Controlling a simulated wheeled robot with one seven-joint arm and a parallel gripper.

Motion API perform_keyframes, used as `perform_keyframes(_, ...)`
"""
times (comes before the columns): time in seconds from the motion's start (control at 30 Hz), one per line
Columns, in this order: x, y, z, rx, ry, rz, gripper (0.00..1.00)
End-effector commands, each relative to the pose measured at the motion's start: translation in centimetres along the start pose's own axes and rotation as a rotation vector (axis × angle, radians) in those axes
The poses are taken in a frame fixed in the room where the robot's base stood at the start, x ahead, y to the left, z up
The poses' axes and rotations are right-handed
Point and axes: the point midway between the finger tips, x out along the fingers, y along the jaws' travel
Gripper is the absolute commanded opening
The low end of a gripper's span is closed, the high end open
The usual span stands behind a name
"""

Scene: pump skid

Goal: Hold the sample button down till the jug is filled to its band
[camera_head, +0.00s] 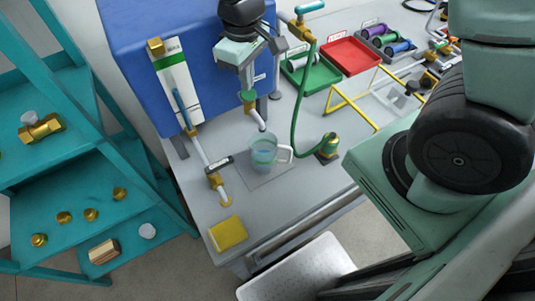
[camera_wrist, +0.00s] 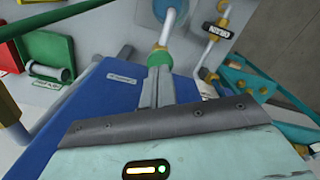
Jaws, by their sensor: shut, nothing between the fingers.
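The clear jug (camera_head: 264,158) stands upright on the bench under the sample spout (camera_head: 259,119), its white handle to the right. A green band (camera_head: 262,146) runs round its upper part. It looks bluish inside, but I cannot read the liquid level. The sample valve with its green-topped button (camera_head: 248,97) is above the jug; the green part also shows in the wrist view (camera_wrist: 159,57). My gripper (camera_head: 247,88) is shut and empty, its fingertips (camera_wrist: 159,69) right at the green button. Contact and how far the button is pressed cannot be told.
A blue cabinet (camera_head: 130,45) stands behind. A green hose (camera_head: 297,110) hangs right of the jug near a brass fitting (camera_head: 328,146). A labelled pipe (camera_head: 205,158) is left, a yellow pad (camera_head: 228,233) in front. Red (camera_head: 351,57) and green (camera_head: 312,82) trays lie at the back right.

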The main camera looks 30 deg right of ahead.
Motion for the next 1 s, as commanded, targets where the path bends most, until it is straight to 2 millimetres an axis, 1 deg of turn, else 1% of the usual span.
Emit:
perform_keyframes(0.77, 2.3, 0.0, 0.0, 0.0, -0.001, 0.0, 0.0)
perform_keyframes(1.0, 2.2, 0.0, 0.0, 0.0, -0.001, 0.0, 0.0)
